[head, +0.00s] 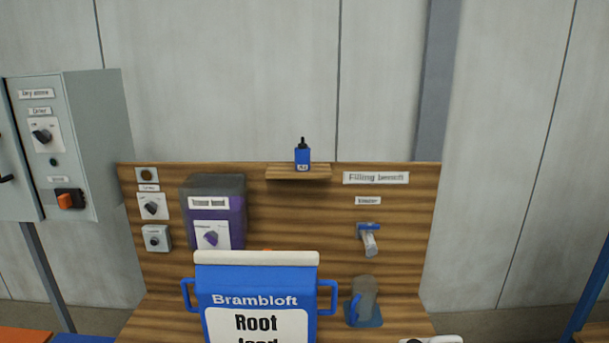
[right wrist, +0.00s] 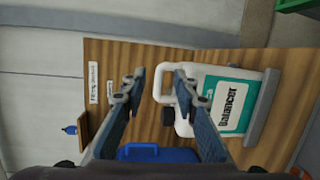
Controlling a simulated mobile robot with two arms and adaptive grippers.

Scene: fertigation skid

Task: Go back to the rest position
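My right gripper (right wrist: 157,88) shows in the right wrist view. Its two fingers are spread apart and nothing is gripped between them. A white jug with a teal label reading Balancer (right wrist: 230,104) stands beyond the fingers, partly covered by the right one. Its white handle appears in the gap, but I cannot tell how near it is. A blue container (right wrist: 155,153) is partly visible below. Neither gripper shows in the head view, and my left gripper is out of sight.
A blue Brambloft container (head: 256,278) stands at the front of the wooden bench (head: 285,225). Behind are a purple dosing unit (head: 216,212), a small blue bottle (head: 302,159) on a shelf, a tap (head: 368,240) and a grey jug (head: 366,292). A grey cabinet (head: 90,140) stands left.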

